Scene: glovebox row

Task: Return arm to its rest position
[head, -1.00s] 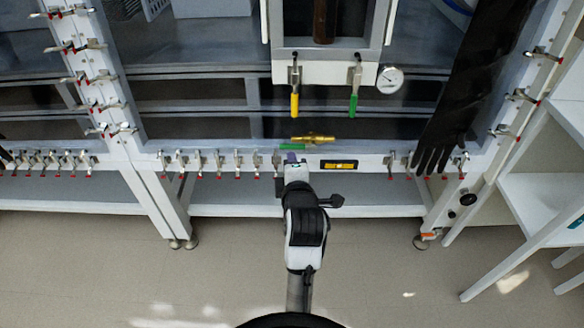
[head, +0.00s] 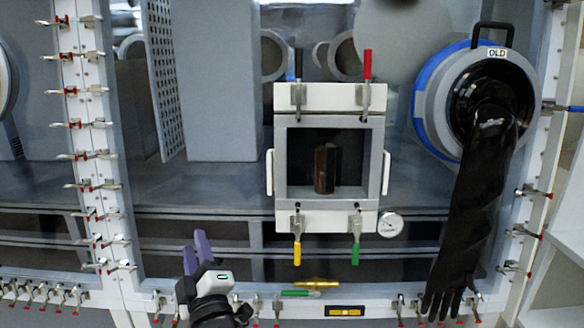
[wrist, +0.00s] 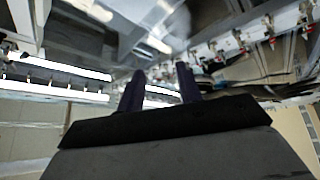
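My gripper (head: 196,252) is at the lower left of centre in the head view, with its purple fingers pointing up in front of the glovebox's lower rails. In the wrist view, the two dark fingers (wrist: 161,76) stand apart with nothing between them, so it is open and empty. My arm below it leaves the bottom of the head view.
The transfer hatch (head: 378,220) with a brown object (head: 324,168) is right of my gripper. A black glove (head: 470,210) hangs from the port labelled OLD (head: 430,100). Several clamps (head: 100,210) line the frame. A gauge (head: 390,224) is beside the hatch.

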